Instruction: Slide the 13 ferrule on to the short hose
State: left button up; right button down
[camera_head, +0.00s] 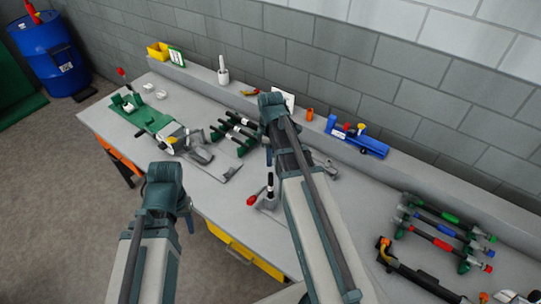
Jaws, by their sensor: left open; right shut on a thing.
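My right gripper (268,156) hangs over the middle of the bench, mostly hidden behind its own wrist and arm. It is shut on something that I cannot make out. My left gripper (190,224) is open, low in front of the bench's front edge, and mostly hidden by its wrist. More hoses with green, blue and red bands (440,228) lie at the right. I cannot tell which hose is the short one, and no ferrule marked 13 is readable.
A clamp with a red-knobbed lever (253,200) stands at the bench's front edge below the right gripper. A grey and green machine (185,142) is at the left, a blue tool (358,137) at the back.

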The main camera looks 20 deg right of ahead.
aim_at(271, 173)
jog(key=shift+f+b, duration=2.8)
jog(key=shift+f, duration=0.1)
jog(key=shift+f+b, duration=2.05)
jog(key=shift+f, duration=0.05)
jog(key=shift+c, duration=2.3)
grip_release()
jog(key=shift+r, duration=0.15)
notch_tip(271, 173, up, 14)
jog(key=p, duration=1.4)
jog(key=shift+f, duration=0.2)
